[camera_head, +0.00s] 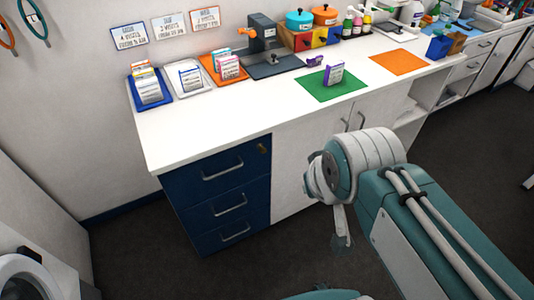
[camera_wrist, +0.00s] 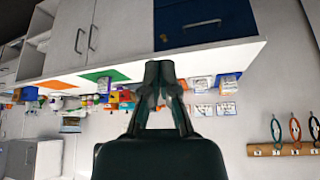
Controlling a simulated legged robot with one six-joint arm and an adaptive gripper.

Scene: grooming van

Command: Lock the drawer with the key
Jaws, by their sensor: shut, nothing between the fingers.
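The dark blue drawer unit (camera_head: 222,200) stands under the left end of the white counter, and its drawers look closed. A small brass-coloured key or lock (camera_head: 262,149) sits at the upper right of the top drawer (camera_head: 220,168); it is too small to tell its turn. It also shows as a tiny spot in the wrist view (camera_wrist: 163,37), where the picture is upside down. My gripper (camera_wrist: 159,72) is shut and empty, its fingertips together. In the head view, my wrist is right of the drawers, in front of the white cupboard, apart from the key.
The white counter (camera_head: 190,125) overhangs the drawers. Card trays, a green mat (camera_head: 330,86), an orange mat (camera_head: 398,62) and bottles are on it. White cupboard doors (camera_head: 305,140) with handles are right of the drawers. Dark floor in front is open.

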